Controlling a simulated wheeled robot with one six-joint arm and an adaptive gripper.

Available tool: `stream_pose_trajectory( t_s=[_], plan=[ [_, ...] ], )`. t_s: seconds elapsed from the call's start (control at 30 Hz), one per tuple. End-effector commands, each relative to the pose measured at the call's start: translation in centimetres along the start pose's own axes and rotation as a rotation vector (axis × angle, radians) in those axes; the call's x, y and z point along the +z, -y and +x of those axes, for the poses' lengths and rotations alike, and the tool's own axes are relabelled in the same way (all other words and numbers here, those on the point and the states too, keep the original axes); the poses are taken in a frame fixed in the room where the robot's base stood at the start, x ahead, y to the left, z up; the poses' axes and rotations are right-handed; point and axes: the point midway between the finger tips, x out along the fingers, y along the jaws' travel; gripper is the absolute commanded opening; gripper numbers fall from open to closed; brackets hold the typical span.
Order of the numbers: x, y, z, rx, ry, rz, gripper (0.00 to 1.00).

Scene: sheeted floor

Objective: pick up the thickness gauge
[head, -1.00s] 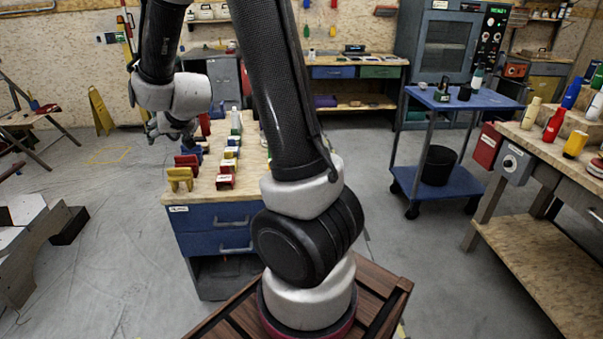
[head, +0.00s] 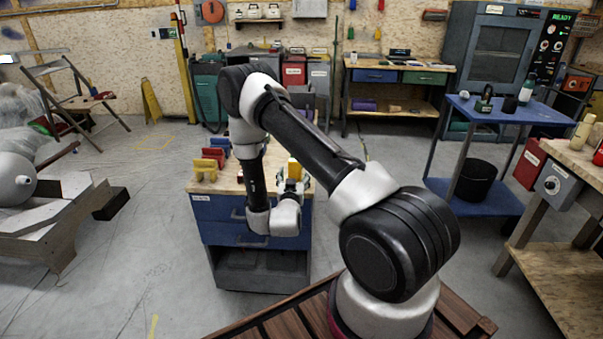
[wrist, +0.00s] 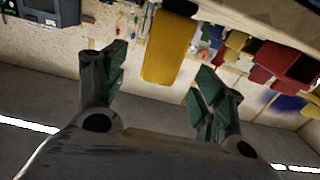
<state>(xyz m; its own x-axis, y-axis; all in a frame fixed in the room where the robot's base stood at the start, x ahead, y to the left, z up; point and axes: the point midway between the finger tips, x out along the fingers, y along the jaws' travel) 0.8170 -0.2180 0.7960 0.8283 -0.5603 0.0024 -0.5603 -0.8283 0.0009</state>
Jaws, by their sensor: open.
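A yellow block-like thing (head: 294,169) stands at the right part of the wooden bench top. In the wrist view the yellow thing (wrist: 168,48) is large, just beyond and between the fingertips. I cannot tell for sure that it is the thickness gauge. My gripper (wrist: 160,66) is open, its two dark green-padded fingers apart with nothing held between them. In the head view my gripper (head: 290,186) is small beside the yellow thing, partly hidden by my wrist. My arm hides much of the bench top's middle.
More red, yellow and blue pieces (head: 210,160) stand on the left of the blue-drawered bench (head: 225,208); red ones (wrist: 285,65) show at the right in the wrist view. A blue trolley (head: 490,110) stands right. Grey floor is open to the left.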

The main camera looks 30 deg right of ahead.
Motion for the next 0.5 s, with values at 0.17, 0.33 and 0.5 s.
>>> stream_pose_trajectory(
  t_s=[0.17, 0.33, 0.5],
  plan=[
    [-0.2, 0.0, 2.4, 0.002, -0.001, 0.002, 0.7],
    [-0.3, 0.0, 5.2, 0.002, 0.0, 0.003, 0.7],
    [-0.3, 0.1, 6.3, -0.001, 0.002, 0.001, 0.7]
  ],
)
